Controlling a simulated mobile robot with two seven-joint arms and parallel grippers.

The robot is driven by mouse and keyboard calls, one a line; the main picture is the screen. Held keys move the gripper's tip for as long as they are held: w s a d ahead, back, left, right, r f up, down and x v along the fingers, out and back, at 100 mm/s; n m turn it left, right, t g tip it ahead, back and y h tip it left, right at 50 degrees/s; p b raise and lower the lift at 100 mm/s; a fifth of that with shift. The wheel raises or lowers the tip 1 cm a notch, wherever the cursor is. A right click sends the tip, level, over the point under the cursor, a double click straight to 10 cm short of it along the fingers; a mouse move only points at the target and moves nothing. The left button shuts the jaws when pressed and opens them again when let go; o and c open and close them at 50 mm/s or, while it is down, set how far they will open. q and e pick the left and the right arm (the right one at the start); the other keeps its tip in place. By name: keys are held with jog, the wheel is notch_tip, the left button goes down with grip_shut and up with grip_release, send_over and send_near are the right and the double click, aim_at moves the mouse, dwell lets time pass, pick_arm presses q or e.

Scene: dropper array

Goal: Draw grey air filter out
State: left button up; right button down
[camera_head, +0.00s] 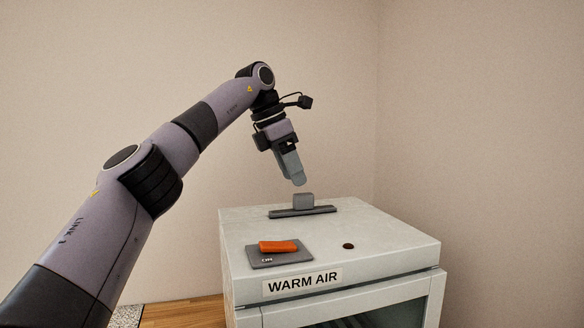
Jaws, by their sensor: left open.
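The grey air filter (303,201) shows as a small grey block standing up from a dark slotted strip (302,211) on top of the white warm-air cabinet (350,224). Any lower part of it is hidden inside the cabinet. My left gripper (299,182) points down just above the block, slightly to its left in the picture. It is open and empty, and a small gap shows between its fingertips and the block. The fingers overlap from this angle. My right gripper is not in view.
An orange switch (278,246) on a dark plate (259,257) sits at the front left of the cabinet top. A small dark round spot (348,246) lies to its right. A "WARM AIR" label (303,282) is on the front edge. Walls stand behind; the air above the cabinet is clear.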

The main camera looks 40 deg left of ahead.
aim_at(304, 194)
pick_arm(q)
jog(key=shift+x, duration=3.5)
grip_shut()
jog(key=shift+r, duration=0.7)
jog(key=shift+w+r, duration=0.1)
jog(key=shift+r, duration=3.35)
